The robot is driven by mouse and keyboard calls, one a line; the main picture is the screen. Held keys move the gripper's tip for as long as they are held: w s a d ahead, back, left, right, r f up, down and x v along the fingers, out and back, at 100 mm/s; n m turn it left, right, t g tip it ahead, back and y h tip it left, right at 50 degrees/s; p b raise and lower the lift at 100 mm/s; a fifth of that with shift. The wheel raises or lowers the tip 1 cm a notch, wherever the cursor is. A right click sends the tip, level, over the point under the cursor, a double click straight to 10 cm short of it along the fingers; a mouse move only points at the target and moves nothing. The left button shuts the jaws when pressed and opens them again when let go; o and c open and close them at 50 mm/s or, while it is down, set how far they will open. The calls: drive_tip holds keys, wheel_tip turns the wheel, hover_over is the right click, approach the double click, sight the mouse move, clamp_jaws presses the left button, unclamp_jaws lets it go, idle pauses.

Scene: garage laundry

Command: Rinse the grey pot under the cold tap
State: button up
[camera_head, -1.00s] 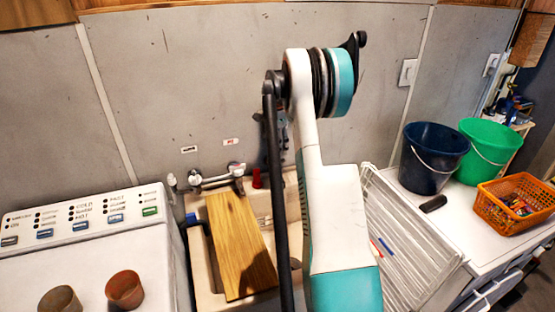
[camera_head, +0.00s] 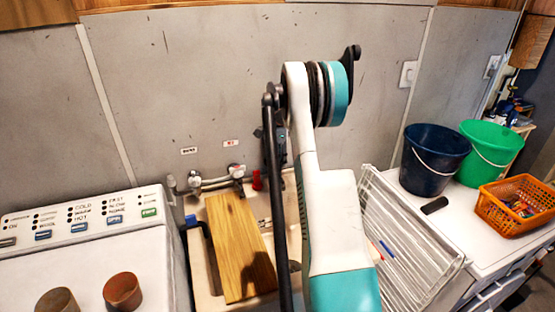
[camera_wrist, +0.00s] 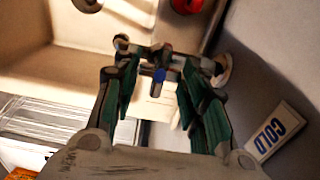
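The cold tap handle (camera_wrist: 159,75), a dark cross with a blue centre, shows in the wrist view. My gripper (camera_wrist: 162,92) is open, with its green-padded fingers on either side of the handle; I cannot tell whether they touch it. A white COLD label (camera_wrist: 273,131) is on the wall at the right. In the head view, my arm mostly hides the gripper near the taps (camera_head: 236,171). A dull brownish pot (camera_head: 57,301) and a redder pot (camera_head: 123,291) stand on the washing machine. No clearly grey pot shows; part of the sink is hidden.
A wooden board (camera_head: 238,245) lies across the sink (camera_head: 203,292). A white wire rack (camera_head: 410,245) stands right of it. A blue bucket (camera_head: 433,160), a green bucket (camera_head: 491,148) and an orange basket (camera_head: 517,205) stand on the right counter.

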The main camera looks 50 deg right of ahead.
drive_tip(key=shift+n, duration=1.7)
drive_tip(key=o, duration=1.1)
drive_tip(key=shift+c, duration=0.2)
wheel_tip(320, 180, up, 12)
